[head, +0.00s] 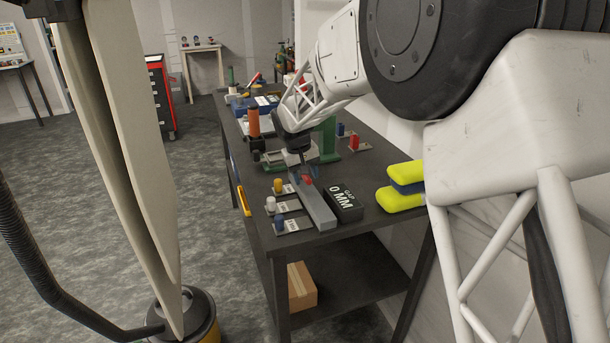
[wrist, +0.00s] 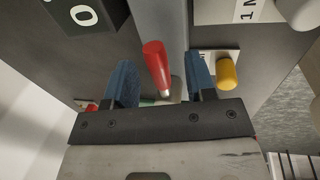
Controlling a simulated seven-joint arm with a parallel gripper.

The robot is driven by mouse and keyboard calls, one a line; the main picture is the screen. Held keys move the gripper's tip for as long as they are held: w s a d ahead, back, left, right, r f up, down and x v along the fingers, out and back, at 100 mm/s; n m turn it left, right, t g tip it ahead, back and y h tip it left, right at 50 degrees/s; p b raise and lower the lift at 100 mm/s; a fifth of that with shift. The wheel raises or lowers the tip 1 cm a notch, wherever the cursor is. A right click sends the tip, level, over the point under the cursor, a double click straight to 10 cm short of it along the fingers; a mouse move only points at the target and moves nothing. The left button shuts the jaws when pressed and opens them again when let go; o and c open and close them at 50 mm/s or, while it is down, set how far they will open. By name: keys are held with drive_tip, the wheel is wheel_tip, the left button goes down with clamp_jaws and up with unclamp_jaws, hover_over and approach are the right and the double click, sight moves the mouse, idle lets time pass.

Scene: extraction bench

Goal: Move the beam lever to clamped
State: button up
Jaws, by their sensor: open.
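The lever's red handle (wrist: 155,62) sticks up over a long grey beam (wrist: 172,22) in the wrist view. In the head view the red handle (head: 308,179) shows small under my gripper, on the grey beam (head: 319,212). My gripper (wrist: 161,68) is open, its two blue fingers on either side of the red handle. Gaps show between the handle and both fingers, so it is not gripped. The handle's lower end and pivot are partly hidden by the gripper body. I cannot read a clamped mark.
A black block marked 0 MM (head: 343,203) lies right of the beam. A green post (head: 328,138) stands behind.

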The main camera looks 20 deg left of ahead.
wheel_tip(320, 180, up, 8)
drive_tip(key=s+a, duration=0.1)
drive_tip(key=shift+f, duration=0.2)
idle(0.3)
idle(0.4)
drive_tip(key=s+d+r+m, duration=0.1)
drive_tip(key=s+d+r, duration=0.25)
drive_tip(key=d, duration=0.75)
drive_tip(key=s+d+r+m+y, duration=0.1)
drive_tip(key=s+d+r+m, duration=0.2)
drive_tip(key=d, duration=0.8)
drive_tip(key=s+d+r, duration=0.3)
drive_tip(key=s+d, duration=0.1)
drive_tip(key=d, duration=0.8)
drive_tip(key=s+d+f+m, duration=0.2)
drive_tip(key=s+d+f, duration=0.1)
drive_tip(key=s+d, duration=0.7)
drive_tip(key=s+d+f+m+t, duration=0.1)
drive_tip(key=s+d+f+m, duration=0.2)
drive_tip(key=s+d, duration=0.8)
drive_tip(key=shift+s+f, duration=0.45)
drive_tip(key=shift+s, duration=2.95)
